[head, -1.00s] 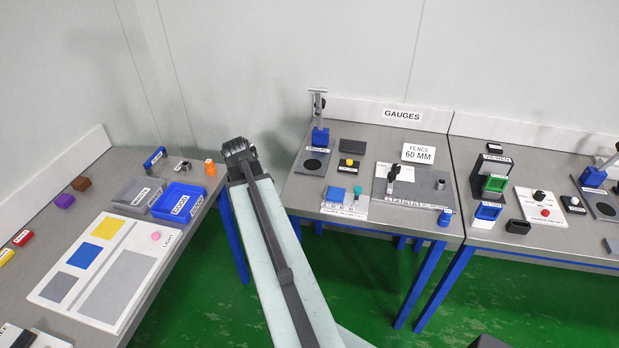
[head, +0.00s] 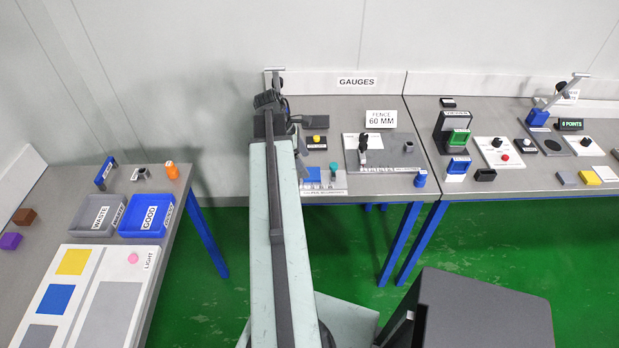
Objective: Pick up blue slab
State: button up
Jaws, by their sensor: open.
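A small blue block (head: 313,175) lies on a white labelled plate (head: 336,187) at the front left of the gauges table, beside a teal-topped peg (head: 333,170). It looks like the blue slab, but I cannot be sure. My arm hides the plate's left side. A flat blue square (head: 55,299) shows on the white board at the left; I cannot tell whether it is a slab or a marking. My gripper (head: 268,99) is above the back left of the gauges table, apart from the blue block. It is seen from behind, and its fingertips are mostly hidden.
Grey (head: 97,214) and blue (head: 153,213) bins stand on the left table. Green floor separates the tables.

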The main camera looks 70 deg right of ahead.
aim_at(311, 173)
jog(key=b+x, duration=0.4)
jog(key=x, duration=0.1)
jog(key=shift+w+f+b, duration=0.15)
jog(key=shift+f+b, duration=0.05)
jog(key=shift+b, duration=0.15)
jog(key=shift+r, duration=0.2)
jog(key=c, duration=1.6)
notch_tip(311, 173, up, 10)
jog(key=p, duration=1)
jog(key=shift+f, duration=0.25)
